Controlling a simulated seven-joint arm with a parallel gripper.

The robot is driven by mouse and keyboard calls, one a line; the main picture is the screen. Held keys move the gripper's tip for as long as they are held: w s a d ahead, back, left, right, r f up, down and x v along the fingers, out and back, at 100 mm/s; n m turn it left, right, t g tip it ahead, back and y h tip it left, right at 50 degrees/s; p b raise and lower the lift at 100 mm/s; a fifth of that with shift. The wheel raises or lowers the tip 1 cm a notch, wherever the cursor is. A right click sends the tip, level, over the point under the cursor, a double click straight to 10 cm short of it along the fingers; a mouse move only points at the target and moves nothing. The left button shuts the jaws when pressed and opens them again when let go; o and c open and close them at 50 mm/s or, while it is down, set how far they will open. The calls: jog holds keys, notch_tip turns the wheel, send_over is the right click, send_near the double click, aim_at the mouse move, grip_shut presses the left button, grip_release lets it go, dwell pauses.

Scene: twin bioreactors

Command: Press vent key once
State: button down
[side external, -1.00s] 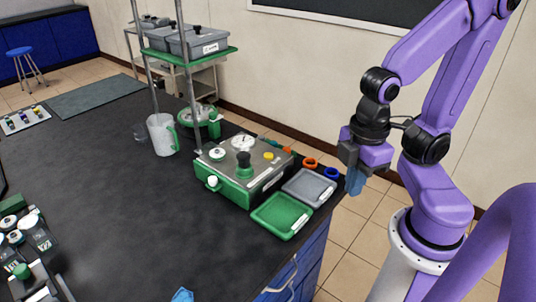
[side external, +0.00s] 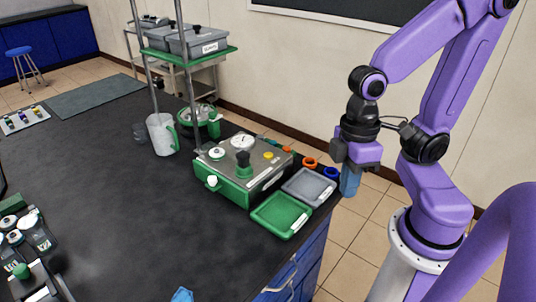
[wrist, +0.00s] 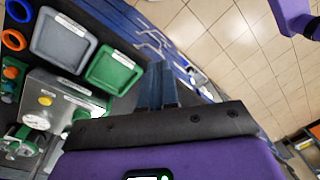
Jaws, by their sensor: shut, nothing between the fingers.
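A steel-topped unit with a green base (side external: 236,193) stands near the table's right edge; it also shows at the lower left of the wrist view (wrist: 70,93). Its top carries a yellow button (side external: 268,156), a round white gauge (side external: 242,142), a dark green-black knob (side external: 243,165) and a small orange part (side external: 287,149). The yellow button also shows in the wrist view (wrist: 46,100). No readable label tells me which is the vent key. My gripper (side external: 349,192) is shut and empty, with blue fingers pointing down, right of the trays and apart from the unit.
A green tray (side external: 281,215) and a grey tray (side external: 309,187) lie between the unit and the table edge. Orange (side external: 310,162) and blue (side external: 331,173) rings lie behind them. A white jug (side external: 161,134) and rack posts stand left. The black tabletop (side external: 120,210) is clear in the middle.

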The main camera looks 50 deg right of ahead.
jog(key=w+a+m+g+y, duration=0.1)
jog(key=w+a+m+y, duration=0.2)
jog(key=w+m, duration=0.4)
jog(key=m+t+y, duration=0.2)
jog(key=m+t, duration=0.7)
jog(key=m, duration=1.3)
send_over(272, 154)
jog(key=shift+f, duration=0.35)
jog(key=shift+g, duration=0.3)
jog(key=shift+a+f, duration=0.1)
jog(key=shift+f, duration=4.35)
jog(key=shift+f, duration=0.4)
